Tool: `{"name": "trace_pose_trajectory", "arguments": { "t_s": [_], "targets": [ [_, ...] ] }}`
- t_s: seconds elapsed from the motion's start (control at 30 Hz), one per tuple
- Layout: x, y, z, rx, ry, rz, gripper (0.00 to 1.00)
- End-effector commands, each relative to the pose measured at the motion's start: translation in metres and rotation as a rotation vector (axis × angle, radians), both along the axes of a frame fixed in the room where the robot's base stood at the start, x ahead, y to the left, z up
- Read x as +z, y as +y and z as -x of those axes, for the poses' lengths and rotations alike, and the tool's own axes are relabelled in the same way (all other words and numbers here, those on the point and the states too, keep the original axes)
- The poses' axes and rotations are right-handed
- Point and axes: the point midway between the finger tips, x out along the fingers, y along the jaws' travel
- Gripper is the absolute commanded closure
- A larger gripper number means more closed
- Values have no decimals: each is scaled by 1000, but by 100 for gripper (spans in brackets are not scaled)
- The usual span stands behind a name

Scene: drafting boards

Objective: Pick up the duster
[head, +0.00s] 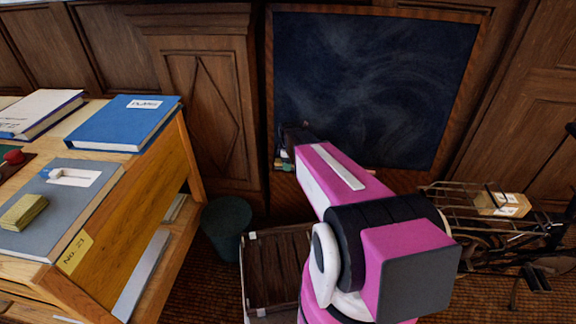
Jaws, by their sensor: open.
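A chalkboard (390,80) in a wooden frame stands against the panelled wall. At its lower left, small things (284,162) sit by the ledge, partly hidden by my arm; I cannot tell whether the duster is among them. A yellowish block (22,212) with a darker side lies on a grey book at the left; it may be a sponge or a duster. My magenta arm reaches away toward the board's lower left. My gripper (291,130) is small and dark there, open, close to the small things; whether it touches them cannot be told.
A wooden desk (135,230) at the left holds a blue book (125,122), a pale book (36,112) and a grey book (65,225). A green bin (226,228) and a wooden crate (276,268) stand on the floor. A bicycle rack (455,200) carries a small box (503,204) at right.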

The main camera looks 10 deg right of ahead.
Motion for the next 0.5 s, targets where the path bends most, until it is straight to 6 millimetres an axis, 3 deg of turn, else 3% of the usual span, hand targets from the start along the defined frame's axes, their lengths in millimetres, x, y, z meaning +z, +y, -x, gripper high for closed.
{"name": "trace_pose_trajectory", "arguments": {
  "t_s": [0.17,0.3,0.4,0.5],
  "targets": [
    [0,0,0,0,0,0,26],
    [0,0,0,0,0,0,68],
    [0,0,0,0,0,0,76],
    [0,0,0,0,0,0,76]
  ]
}}
